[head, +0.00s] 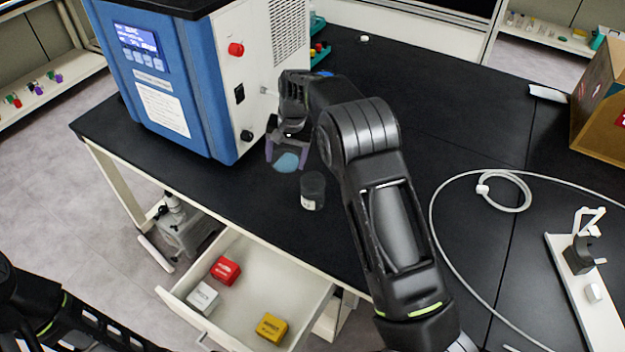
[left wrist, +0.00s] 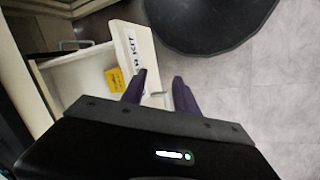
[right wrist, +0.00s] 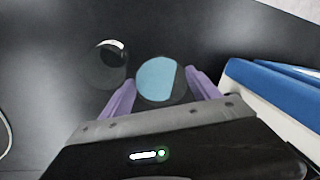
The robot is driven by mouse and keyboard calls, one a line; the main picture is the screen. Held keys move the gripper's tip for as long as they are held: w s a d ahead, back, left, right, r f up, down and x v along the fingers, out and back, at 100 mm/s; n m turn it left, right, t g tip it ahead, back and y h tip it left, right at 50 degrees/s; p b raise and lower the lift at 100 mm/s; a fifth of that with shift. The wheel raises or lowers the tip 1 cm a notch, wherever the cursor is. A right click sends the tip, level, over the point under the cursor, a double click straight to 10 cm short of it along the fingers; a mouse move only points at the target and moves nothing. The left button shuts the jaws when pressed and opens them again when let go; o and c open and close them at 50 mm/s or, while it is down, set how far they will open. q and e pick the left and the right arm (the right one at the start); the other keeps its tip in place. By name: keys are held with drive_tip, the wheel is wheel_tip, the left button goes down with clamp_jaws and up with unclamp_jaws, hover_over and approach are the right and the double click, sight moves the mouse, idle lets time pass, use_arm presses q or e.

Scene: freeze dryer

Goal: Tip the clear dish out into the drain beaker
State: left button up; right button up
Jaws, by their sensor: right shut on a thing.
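The clear dish (head: 287,162) has blue contents and sits between the purple fingers of my right gripper (head: 287,165), which is shut on it. The right wrist view also shows the dish (right wrist: 157,80) between the fingertips (right wrist: 160,83). I cannot tell whether it is lifted or tilted. A dark cylindrical vessel (head: 313,192) with a white label, likely the drain beaker, stands just right of and nearer than the dish, apart from it. It also shows in the right wrist view (right wrist: 110,65). My left gripper (left wrist: 160,84) is open and empty, near the drawer.
The blue and white freeze dryer (head: 165,85) stands close to the left of my right gripper. An open drawer (head: 258,262) holds red, white and yellow boxes. A hose (head: 432,205) and a white tray (head: 578,285) lie at right. The black bench beyond my right arm is mostly clear.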

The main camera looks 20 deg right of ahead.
sight(287, 165)
drive_tip(key=shift+r, duration=0.15)
drive_tip(key=shift+s, duration=0.15)
drive_tip(key=shift+s+d+r+t, duration=0.15)
drive_tip(key=shift+d+r+t, duration=0.05)
drive_tip(key=shift+d+t, duration=0.1)
drive_tip(key=shift+a+r+y, duration=0.15)
drive_tip(key=shift+y, duration=0.15)
drive_tip(key=shift+s+d+r, duration=0.15)
drive_tip(key=shift+s+d, duration=0.15)
drive_tip(key=shift+d, duration=0.05)
drive_tip(key=shift+a+r+t, duration=0.15)
drive_tip(key=shift+t, duration=0.25)
drive_tip(key=shift+s+d+r+y, duration=0.3)
drive_tip(key=shift+s, duration=0.05)
drive_tip(key=shift+a, duration=0.1)
